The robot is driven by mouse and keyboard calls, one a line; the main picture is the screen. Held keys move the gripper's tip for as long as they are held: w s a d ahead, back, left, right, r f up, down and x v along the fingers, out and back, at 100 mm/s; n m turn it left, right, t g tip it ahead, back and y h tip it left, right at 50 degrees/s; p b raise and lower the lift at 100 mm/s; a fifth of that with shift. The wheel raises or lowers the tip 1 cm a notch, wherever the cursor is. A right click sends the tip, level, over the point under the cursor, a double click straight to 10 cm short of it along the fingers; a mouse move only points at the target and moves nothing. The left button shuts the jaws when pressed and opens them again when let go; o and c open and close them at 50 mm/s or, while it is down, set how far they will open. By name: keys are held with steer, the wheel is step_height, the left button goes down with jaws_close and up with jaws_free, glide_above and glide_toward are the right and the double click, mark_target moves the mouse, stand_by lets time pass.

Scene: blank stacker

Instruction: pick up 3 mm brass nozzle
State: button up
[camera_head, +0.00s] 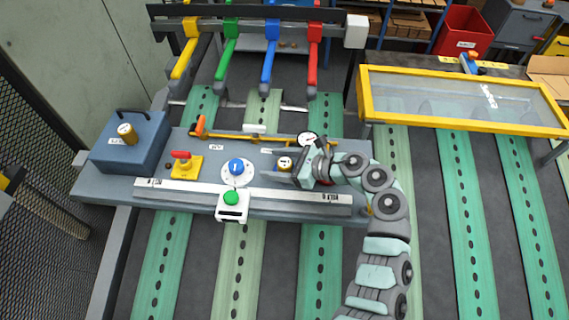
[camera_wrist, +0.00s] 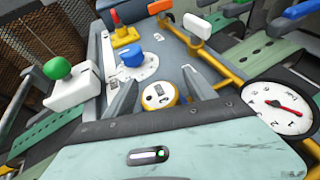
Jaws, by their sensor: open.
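A short brass nozzle (camera_head: 285,163) with a small pale label on top stands on the grey bench, right of the blue knob. In the wrist view this brass nozzle (camera_wrist: 158,96) sits between my fingers; its label is too small to read. My gripper (camera_head: 271,164) reaches in from the right, its fingers apart on either side of the nozzle. In the wrist view my gripper (camera_wrist: 158,78) is open, and I cannot tell whether either finger touches the nozzle. A second brass cylinder (camera_head: 127,133) stands on the blue-grey box at the left.
A blue knob on a white dial (camera_head: 237,173) is left of my gripper. A red-handled yellow block (camera_head: 186,167), a green button on a white box (camera_head: 231,203) and a round gauge (camera_head: 308,139) are nearby. A yellow rail (camera_head: 240,136) runs behind.

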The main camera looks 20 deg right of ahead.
steer(key=shift+f, duration=0.1)
steer(key=shift+c, duration=0.4)
jaws_close()
